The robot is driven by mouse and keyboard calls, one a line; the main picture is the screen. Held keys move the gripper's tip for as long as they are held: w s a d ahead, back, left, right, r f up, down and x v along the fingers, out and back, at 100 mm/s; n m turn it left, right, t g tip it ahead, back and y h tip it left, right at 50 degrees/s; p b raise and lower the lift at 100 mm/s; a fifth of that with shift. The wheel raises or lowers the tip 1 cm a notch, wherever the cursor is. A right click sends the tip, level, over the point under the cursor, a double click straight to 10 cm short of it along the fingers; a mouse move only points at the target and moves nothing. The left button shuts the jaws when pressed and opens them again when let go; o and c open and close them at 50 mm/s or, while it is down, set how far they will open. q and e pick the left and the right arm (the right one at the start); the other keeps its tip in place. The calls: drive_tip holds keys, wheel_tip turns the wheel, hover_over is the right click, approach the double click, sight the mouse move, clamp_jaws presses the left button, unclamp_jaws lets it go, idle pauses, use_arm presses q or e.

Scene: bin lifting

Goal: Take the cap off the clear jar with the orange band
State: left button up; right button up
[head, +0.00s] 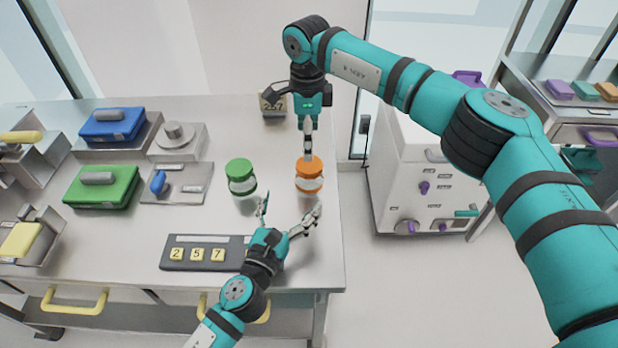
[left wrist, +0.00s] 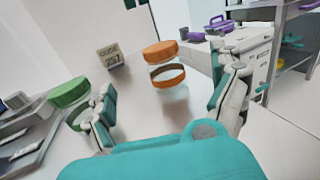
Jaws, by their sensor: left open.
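The clear jar with the orange band (head: 309,186) stands upright near the table's right edge, with its orange cap (head: 309,166) on. In the left wrist view the jar (left wrist: 167,76) stands ahead, between the spread fingers but beyond them. My left gripper (head: 291,205) is open and empty, on the near side of the jar. My right gripper (head: 308,150) points down behind the cap, its fingertip overlapping the cap's far edge in the head view. I cannot tell whether it touches, or how wide its fingers are.
A green-capped jar (head: 241,178) stands to the left of the orange one. A number panel (head: 205,253) lies at the front of the table (head: 320,268). A small number sign (head: 273,104) stands at the back. Blue and green blocks (head: 102,187) are farther left.

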sight(310, 163)
use_arm(q)
drive_tip(key=x, duration=1.3)
drive_tip(key=shift+w+f, duration=0.1)
drive_tip(key=shift+f, duration=0.15)
use_arm(e)
drive_tip(key=shift+w+d+f, duration=0.2)
drive_tip(key=shift+w+f, duration=0.1)
drive_tip(key=shift+w, duration=0.2)
use_arm(q)
drive_tip(key=shift+c, duration=0.2)
use_arm(e)
drive_tip(key=shift+s+r, duration=0.1)
drive_tip(key=shift+s, duration=0.05)
